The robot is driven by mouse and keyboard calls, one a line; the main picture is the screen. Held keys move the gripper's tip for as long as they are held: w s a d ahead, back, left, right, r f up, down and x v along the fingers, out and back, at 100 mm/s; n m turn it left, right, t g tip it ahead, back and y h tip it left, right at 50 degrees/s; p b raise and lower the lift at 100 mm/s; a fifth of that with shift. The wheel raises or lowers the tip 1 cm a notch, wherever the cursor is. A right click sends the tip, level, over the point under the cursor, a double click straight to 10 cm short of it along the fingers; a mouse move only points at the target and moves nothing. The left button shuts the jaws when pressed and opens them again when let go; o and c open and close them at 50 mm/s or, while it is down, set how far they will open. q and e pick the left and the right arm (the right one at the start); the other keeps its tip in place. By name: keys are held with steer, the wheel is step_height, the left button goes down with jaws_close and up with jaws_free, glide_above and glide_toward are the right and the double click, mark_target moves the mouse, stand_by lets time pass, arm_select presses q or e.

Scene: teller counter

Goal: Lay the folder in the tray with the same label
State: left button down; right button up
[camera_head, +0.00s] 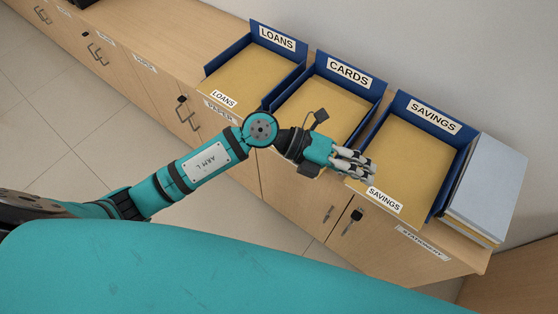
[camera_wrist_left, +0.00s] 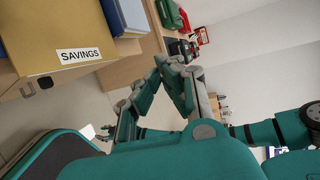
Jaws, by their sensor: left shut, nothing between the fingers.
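Three blue trays stand in a row on the counter, labelled LOANS (camera_head: 303,62), CARDS (camera_head: 377,89) and SAVINGS (camera_head: 464,140). A tan folder (camera_head: 418,160) with a SAVINGS label at its front edge lies in the SAVINGS tray; this folder also shows in the left wrist view (camera_wrist_left: 55,30). A tan folder (camera_head: 250,72) labelled LOANS lies in the LOANS tray. Tan material (camera_head: 318,100) also fills the CARDS tray; its front label is hidden. My left gripper (camera_head: 370,166) is shut and empty, above the front left part of the SAVINGS folder. In the left wrist view its fingertips (camera_wrist_left: 170,64) meet.
A stack of grey-blue folders or papers (camera_head: 490,180) lies right of the SAVINGS tray. The counter (camera_head: 180,35) left of the LOANS tray is mostly clear. A wall rises behind the trays.

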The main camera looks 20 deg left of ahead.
arm_select(q)
steer(key=w+a+f+m+y, duration=0.1)
steer(key=w+a+f+y, duration=0.1)
steer(key=a+f+y, duration=0.6)
steer(key=w+a+f+m+y, duration=0.1)
steer(key=a+y, duration=0.6)
steer(key=a, duration=0.6)
step_height(320, 180, down, 10)
steer(key=p, duration=0.3)
steer(key=w, duration=0.1)
steer(key=w+d, duration=0.1)
steer(key=w, duration=0.2)
steer(key=shift+d+p, duration=0.3)
steer(key=shift+d, duration=0.05)
